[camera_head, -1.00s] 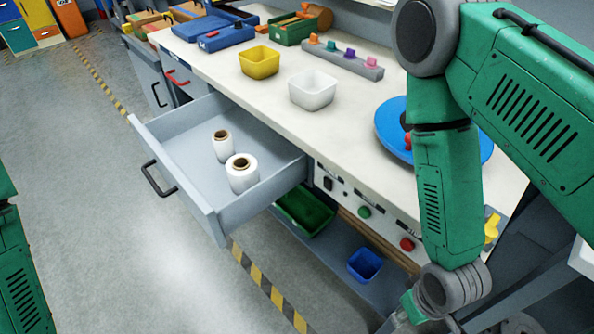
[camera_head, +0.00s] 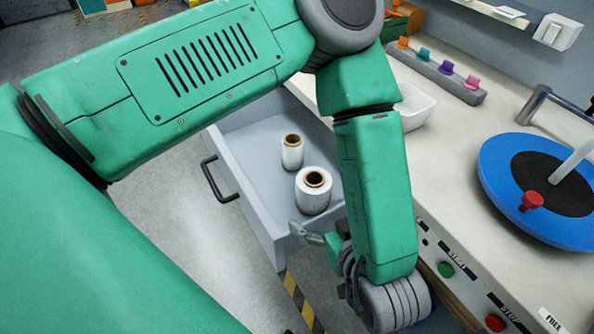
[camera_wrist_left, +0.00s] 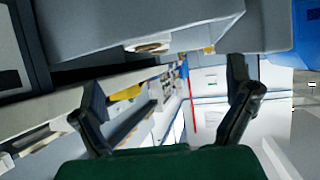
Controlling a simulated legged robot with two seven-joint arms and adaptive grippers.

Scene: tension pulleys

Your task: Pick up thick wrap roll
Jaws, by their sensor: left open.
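Two white wrap rolls with brown cores stand upright in the open grey drawer (camera_head: 262,192). The thicker roll (camera_head: 313,193) is nearer the drawer's front right corner, and the thinner roll (camera_head: 292,153) stands behind it. My left arm crosses the head view from the left. My left gripper (camera_head: 303,232) is at the drawer's near wall, just below the thick roll in the picture and apart from it; the wrist partly hides it. In the left wrist view, its two dark fingers (camera_wrist_left: 168,108) are spread with nothing between them. My right gripper is not in view.
The worktop (camera_head: 455,155) right of the drawer holds a white bin (camera_head: 415,108), a grey strip with coloured knobs (camera_head: 440,75) and a blue turntable (camera_head: 545,190). Green (camera_head: 446,269) and red (camera_head: 495,323) buttons sit on the bench front. My left arm hides part of the drawer.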

